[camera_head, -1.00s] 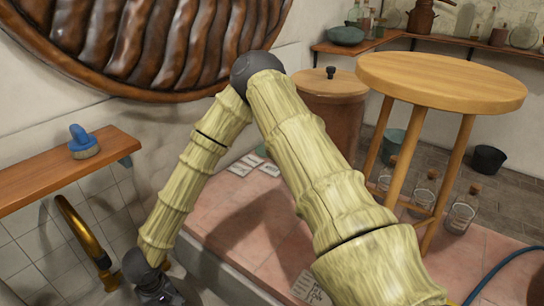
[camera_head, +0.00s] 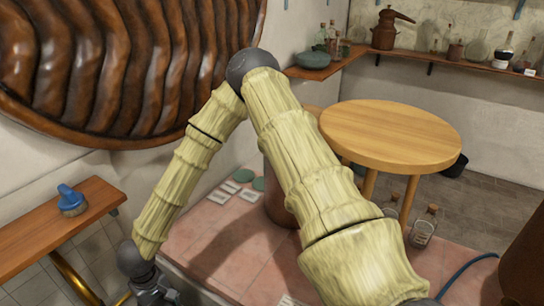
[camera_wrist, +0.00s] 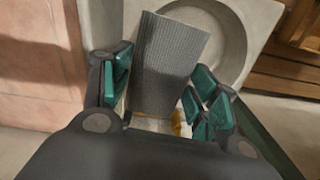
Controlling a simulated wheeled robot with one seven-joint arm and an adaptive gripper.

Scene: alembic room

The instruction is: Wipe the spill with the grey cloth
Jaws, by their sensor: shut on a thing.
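The grey cloth (camera_wrist: 172,55) is a dark, ribbed, flat piece in the wrist view. It stands out from between the teal-padded fingers of my gripper (camera_wrist: 162,72), which is shut on it. In the head view only the dark wrist end of my gripper (camera_head: 155,295) shows at the bottom edge, and the cloth is out of sight there. I cannot make out the spill in either view. A small yellowish patch (camera_wrist: 177,122) shows below the cloth between the fingers; I cannot tell what it is.
A pale round recess (camera_wrist: 228,40) lies behind the cloth. A wooden shelf (camera_head: 35,240) on the left holds a blue-handled brush (camera_head: 71,203). A round wooden table (camera_head: 390,135) stands at right, with corked bottles (camera_head: 424,228) by its legs. Pink tiles (camera_head: 205,225) lie beneath my arm.

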